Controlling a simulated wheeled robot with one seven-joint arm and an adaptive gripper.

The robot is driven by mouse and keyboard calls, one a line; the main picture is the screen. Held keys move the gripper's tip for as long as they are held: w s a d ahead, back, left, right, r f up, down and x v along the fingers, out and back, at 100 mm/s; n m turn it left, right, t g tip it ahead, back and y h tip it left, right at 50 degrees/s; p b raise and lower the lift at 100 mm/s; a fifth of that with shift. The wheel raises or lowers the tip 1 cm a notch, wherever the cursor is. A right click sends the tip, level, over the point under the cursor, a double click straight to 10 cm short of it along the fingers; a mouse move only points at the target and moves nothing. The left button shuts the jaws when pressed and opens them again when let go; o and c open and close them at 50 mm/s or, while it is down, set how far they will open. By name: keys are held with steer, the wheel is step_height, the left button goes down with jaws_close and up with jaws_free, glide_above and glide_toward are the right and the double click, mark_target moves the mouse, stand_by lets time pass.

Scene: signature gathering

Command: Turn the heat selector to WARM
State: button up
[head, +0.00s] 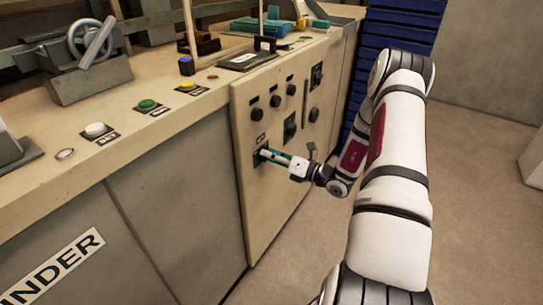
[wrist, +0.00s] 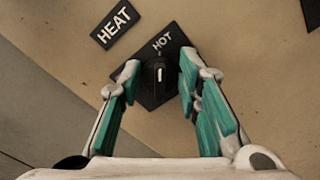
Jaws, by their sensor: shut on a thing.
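The heat selector (wrist: 158,74) is a black knob with a white pointer line on a dark square plate. The word HOT (wrist: 162,42) is printed above it, and the pointer line faces up roughly towards that word. A HEAT label (wrist: 115,25) sits to the upper left. No WARM mark shows; part of the plate is hidden by my fingers. My gripper (wrist: 157,78), with teal finger pads, is shut on the knob, one finger on each side. In the head view my gripper (head: 268,154) reaches the lower left of the cream panel and covers the knob.
Other black knobs (head: 291,89) and a switch (head: 311,150) stand out from the cream panel (head: 248,205). The bench top carries white, green (head: 147,104) and yellow buttons. Blue stacked crates (head: 392,30) stand behind my arm.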

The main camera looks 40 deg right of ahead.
steer(key=shift+n, duration=0.3)
steer(key=shift+s+a+f+n+b, duration=0.15)
steer(key=shift+n+b, duration=0.65)
steer(key=shift+n, duration=1.75)
steer(key=shift+a+r+n+b, duration=0.1)
steer(key=shift+a+n+b, duration=0.5)
steer(key=shift+n, duration=1.9)
steer(key=shift+s+d+f+n+b, duration=0.1)
steer(key=shift+n+b, duration=0.95)
steer(key=shift+n, duration=1.5)
steer(key=o, duration=1)
steer(key=shift+o, duration=0.2)
steer(key=v, duration=1.2)
